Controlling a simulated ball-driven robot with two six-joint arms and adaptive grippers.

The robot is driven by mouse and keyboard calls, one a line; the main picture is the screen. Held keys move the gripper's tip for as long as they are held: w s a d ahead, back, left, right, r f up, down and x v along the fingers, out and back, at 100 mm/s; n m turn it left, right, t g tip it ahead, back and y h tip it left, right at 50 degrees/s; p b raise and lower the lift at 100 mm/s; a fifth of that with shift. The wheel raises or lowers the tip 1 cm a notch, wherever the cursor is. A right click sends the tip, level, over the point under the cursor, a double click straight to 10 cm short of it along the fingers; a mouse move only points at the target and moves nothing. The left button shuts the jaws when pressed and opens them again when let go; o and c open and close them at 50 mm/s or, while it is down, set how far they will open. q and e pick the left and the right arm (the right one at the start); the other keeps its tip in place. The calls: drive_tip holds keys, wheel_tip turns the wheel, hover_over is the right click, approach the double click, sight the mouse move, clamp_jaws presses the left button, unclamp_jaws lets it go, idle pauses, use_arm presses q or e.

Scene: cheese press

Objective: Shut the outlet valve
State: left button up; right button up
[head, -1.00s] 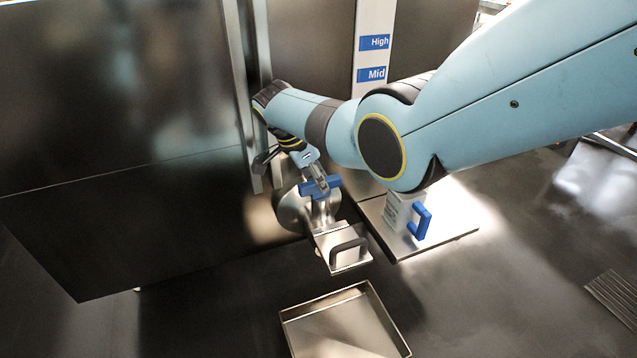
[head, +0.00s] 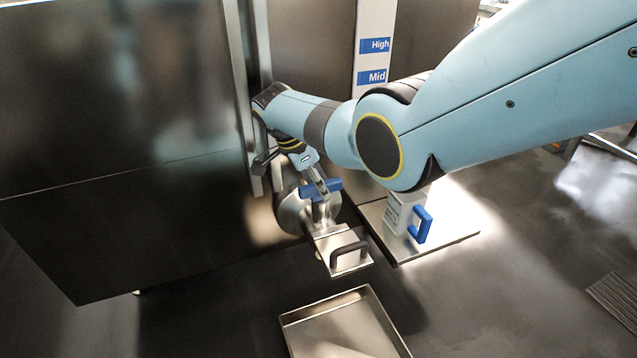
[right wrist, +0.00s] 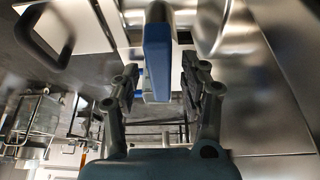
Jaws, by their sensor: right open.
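The outlet valve's blue handle (head: 328,187) sits on top of the steel outlet (head: 298,213) at the foot of the dark vat. My right gripper (head: 319,187) is at the blue handle, reaching down from above. In the right wrist view the blue handle (right wrist: 157,50) lies between the two spread fingers of the right gripper (right wrist: 158,88). The fingers are open, with a gap visible on the handle's right side; whether the left finger touches it I cannot tell. My left gripper is not in view.
A steel plate with a dark handle (head: 350,254) juts out below the outlet. An open metal tray (head: 287,317) lies on the floor in front. A block with a blue handle (head: 421,225) stands to the right. "High" and "Mid" labels mark a white post (head: 372,60) behind.

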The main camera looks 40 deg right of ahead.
drive_tip(key=v, duration=1.2)
